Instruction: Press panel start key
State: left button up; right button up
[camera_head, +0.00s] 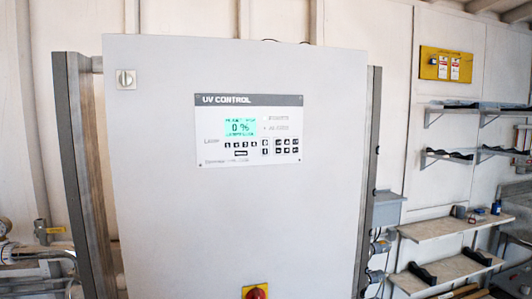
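The UV control panel (249,129) is a grey and white plate on the front of a tall light-grey cabinet (240,220). Its lit green screen (239,128) reads 0 %. Small dark keys sit in rows below and to the right of the screen, including a right-hand key group (287,146). The key labels are too small to read, so I cannot tell which is the start key. Neither of my grippers shows in the head view.
A red and yellow rotary switch (256,292) is low on the cabinet, and a small knob (126,79) is at its upper left. Pipes with a gauge (5,227) stand at the left.

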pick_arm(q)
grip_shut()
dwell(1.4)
